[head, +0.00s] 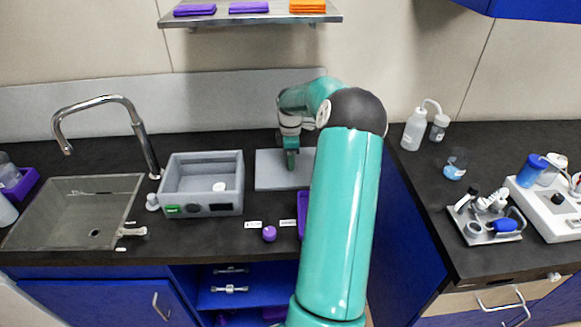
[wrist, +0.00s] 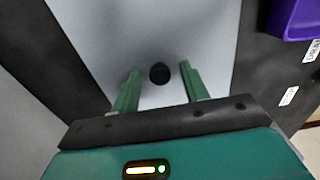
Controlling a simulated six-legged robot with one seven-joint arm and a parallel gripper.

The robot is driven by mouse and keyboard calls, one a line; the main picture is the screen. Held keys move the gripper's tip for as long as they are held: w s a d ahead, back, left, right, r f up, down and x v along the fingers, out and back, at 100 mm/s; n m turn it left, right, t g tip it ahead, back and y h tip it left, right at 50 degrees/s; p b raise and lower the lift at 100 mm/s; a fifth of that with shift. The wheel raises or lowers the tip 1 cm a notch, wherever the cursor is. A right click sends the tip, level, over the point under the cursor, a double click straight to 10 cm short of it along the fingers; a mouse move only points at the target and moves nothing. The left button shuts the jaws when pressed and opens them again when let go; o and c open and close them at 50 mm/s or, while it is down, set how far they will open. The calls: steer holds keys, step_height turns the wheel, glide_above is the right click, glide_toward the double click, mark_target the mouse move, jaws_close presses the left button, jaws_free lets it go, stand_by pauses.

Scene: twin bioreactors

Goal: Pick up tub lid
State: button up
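The tub lid (head: 267,181) is a flat light-grey plate lying on the dark counter to the right of the grey tub (head: 222,206). In the wrist view the lid (wrist: 150,25) fills the middle, with a round black knob (wrist: 159,75) on it. My gripper (head: 291,160) is over the lid, pointing down. In the wrist view its two green fingers (wrist: 159,68) are apart, one on each side of the knob, with gaps visible on both sides. I cannot tell how far above the lid the fingertips are. My arm hides the lid's right part in the head view.
The open tub holds a small white object (head: 219,186). A purple container (head: 302,212) and a purple ball (head: 269,233) are near the front edge. A sink (head: 75,215) with a faucet (head: 140,130) is left. Bottles (head: 414,130) and instruments crowd the right counter.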

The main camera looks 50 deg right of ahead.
jaws_close()
steer(key=shift+r, duration=0.1)
